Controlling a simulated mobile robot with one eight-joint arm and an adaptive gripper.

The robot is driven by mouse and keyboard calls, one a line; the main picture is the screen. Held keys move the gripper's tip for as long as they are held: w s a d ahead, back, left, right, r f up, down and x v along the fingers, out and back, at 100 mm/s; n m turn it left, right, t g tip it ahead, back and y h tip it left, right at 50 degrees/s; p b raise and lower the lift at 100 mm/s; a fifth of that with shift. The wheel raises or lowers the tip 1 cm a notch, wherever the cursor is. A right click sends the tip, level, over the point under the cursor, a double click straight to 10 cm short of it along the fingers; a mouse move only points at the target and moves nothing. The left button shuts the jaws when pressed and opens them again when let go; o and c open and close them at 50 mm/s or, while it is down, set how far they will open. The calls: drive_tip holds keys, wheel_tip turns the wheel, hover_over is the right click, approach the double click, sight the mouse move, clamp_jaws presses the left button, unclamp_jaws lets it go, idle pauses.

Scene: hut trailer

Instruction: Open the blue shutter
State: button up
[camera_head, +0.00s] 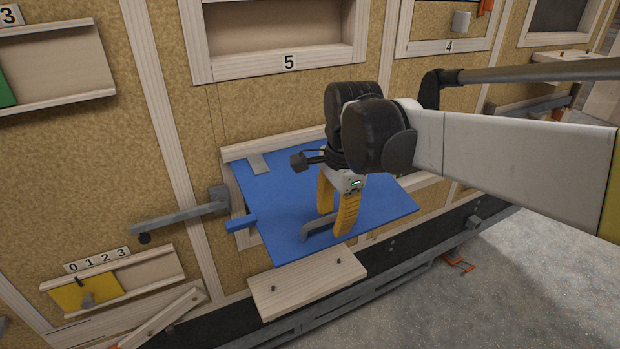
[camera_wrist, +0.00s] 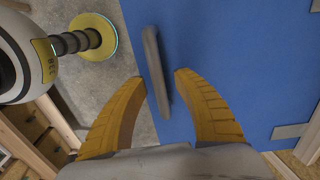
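The blue shutter (camera_head: 280,197) is a flat blue panel in a pale wooden frame, with a grey hinge plate (camera_head: 258,163) near its upper left. Its lower right corner juts past the frame, and the panel appears tilted out from the wall. A grey bar handle (camera_head: 320,229) sits near its lower edge. My gripper (camera_head: 338,222) is at the handle with its two yellow fingers spread. In the wrist view the handle (camera_wrist: 156,70) runs between and beyond the fingertips (camera_wrist: 160,78), with gaps on both sides. Whether either finger touches the handle or panel is unclear.
A grey lever (camera_head: 180,214) sticks out left of the shutter, beside a blue tab (camera_head: 240,222). A small yellow panel (camera_head: 86,292) is at lower left. Grey floor (camera_head: 480,300) is open at lower right.

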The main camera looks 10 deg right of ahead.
wheel_tip(320, 180, up, 12)
drive_tip(key=s, duration=0.1)
drive_tip(key=shift+s+d, duration=0.25)
drive_tip(key=shift+s, duration=0.05)
idle(0.3)
drive_tip(key=s+d+f+n+t, duration=0.3)
drive_tip(key=s+f+n, duration=0.3)
drive_tip(key=f+n, duration=0.15)
drive_tip(key=s+d+f+n+t, duration=0.2)
drive_tip(key=s+d+f+n, duration=0.1)
drive_tip(key=s+f+n, duration=0.4)
wheel_tip(320, 180, down, 31)
drive_tip(key=b, duration=3.1)
drive_tip(key=shift+w+a+f+t, duration=0.2)
drive_tip(key=shift+w+a+t, duration=0.1)
drive_tip(key=shift+w, duration=0.15)
